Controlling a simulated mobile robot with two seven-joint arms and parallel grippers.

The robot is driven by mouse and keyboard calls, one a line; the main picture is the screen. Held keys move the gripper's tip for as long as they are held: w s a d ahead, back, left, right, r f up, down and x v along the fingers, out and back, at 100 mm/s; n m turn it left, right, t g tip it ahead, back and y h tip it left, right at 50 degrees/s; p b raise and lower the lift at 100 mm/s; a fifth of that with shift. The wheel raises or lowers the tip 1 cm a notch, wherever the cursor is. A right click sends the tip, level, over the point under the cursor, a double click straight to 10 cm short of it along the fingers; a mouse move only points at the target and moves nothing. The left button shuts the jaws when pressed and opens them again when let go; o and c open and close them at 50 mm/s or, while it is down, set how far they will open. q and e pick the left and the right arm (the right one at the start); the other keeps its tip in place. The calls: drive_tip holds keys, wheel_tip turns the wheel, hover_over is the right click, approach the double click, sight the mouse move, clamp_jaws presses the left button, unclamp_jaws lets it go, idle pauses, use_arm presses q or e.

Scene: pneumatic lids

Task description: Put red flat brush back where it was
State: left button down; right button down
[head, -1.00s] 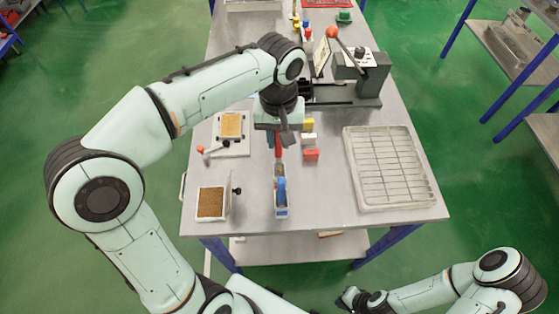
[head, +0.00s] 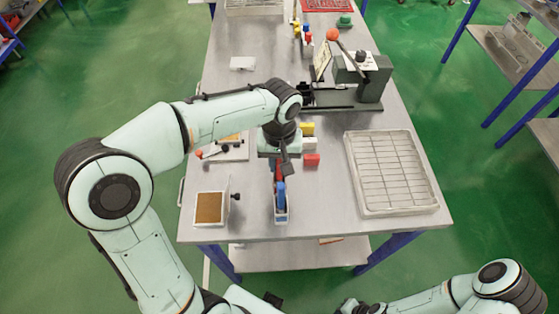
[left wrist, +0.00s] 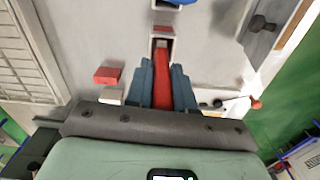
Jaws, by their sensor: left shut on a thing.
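My left gripper (head: 280,168) is shut on the red flat brush (head: 278,172), just behind the narrow brush holder (head: 281,216). In the left wrist view the red brush (left wrist: 162,82) lies between the dark blue fingers (left wrist: 163,70), and its far end overlaps the open end of the holder (left wrist: 162,31). I cannot tell whether it rests inside. A blue brush (head: 281,194) stands in the front part of the holder. My right gripper (head: 350,306) is at the bottom edge, partly cut off, its jaws unclear.
Yellow, white and red blocks (head: 311,160) stand just right of the gripper. A wire-rack tray (head: 428,205) lies at the right, a brown-topped plate (head: 210,208) at the left. A press with a red-knobbed lever (head: 333,35) stands behind. Bare table lies between holder and tray.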

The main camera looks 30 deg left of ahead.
use_arm(q)
drive_tip(key=c, duration=1)
unclamp_jaws()
drive_tip(key=shift+s+f, duration=0.1)
use_arm(e)
drive_tip(key=shift+s+f, duration=0.1)
use_arm(q)
drive_tip(key=shift+r, duration=0.3)
wheel_tip(320, 180, up, 12)
drive_tip(key=shift+f+p, duration=0.15)
drive_tip(key=shift+p, duration=0.95)
use_arm(e)
drive_tip(key=w+r, duration=0.2)
drive_tip(key=r, duration=0.1)
drive_tip(key=shift+w, duration=0.3)
drive_tip(key=shift+s+f, duration=0.1)
drive_tip(key=shift+s, duration=0.05)
